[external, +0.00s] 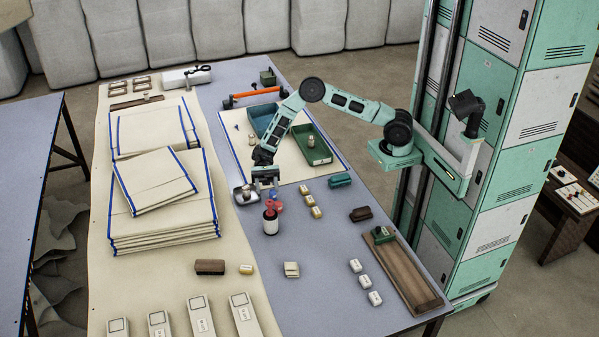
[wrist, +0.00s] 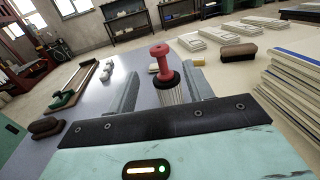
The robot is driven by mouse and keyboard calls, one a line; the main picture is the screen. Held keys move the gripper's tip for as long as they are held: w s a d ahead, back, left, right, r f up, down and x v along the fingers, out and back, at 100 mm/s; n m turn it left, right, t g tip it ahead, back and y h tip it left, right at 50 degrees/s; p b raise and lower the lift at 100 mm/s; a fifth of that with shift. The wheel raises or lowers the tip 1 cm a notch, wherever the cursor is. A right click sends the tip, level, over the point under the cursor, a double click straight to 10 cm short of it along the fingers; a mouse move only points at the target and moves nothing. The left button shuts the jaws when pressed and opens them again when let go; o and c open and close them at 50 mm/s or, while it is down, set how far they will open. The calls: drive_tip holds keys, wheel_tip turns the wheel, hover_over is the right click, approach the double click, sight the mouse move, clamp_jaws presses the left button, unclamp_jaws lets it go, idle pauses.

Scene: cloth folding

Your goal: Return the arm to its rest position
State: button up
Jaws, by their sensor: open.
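My gripper (external: 265,178) hangs over the middle of the grey table (external: 315,258), pointing down with the arm bent at the elbow. Its two fingers are apart in the wrist view (wrist: 160,95), with no cloth held. A red-topped, white and dark bottle-like object (external: 270,219) stands just in front of the gripper. In the wrist view this red-topped object (wrist: 162,66) shows between and beyond the fingers; I cannot tell whether they touch it. A stack of folded cream cloths with blue edges (external: 165,225) lies to the left of the gripper.
Green and blue trays (external: 311,149) lie behind and right of the gripper. Small white blocks (external: 365,282) and a wooden tray (external: 412,282) lie at right. A brown brush (external: 210,267) lies in front of the stack. The grey table has clear patches at front.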

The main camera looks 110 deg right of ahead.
drive_tip(key=shift+s+d, duration=0.1)
drive_tip(key=shift+d, duration=0.2)
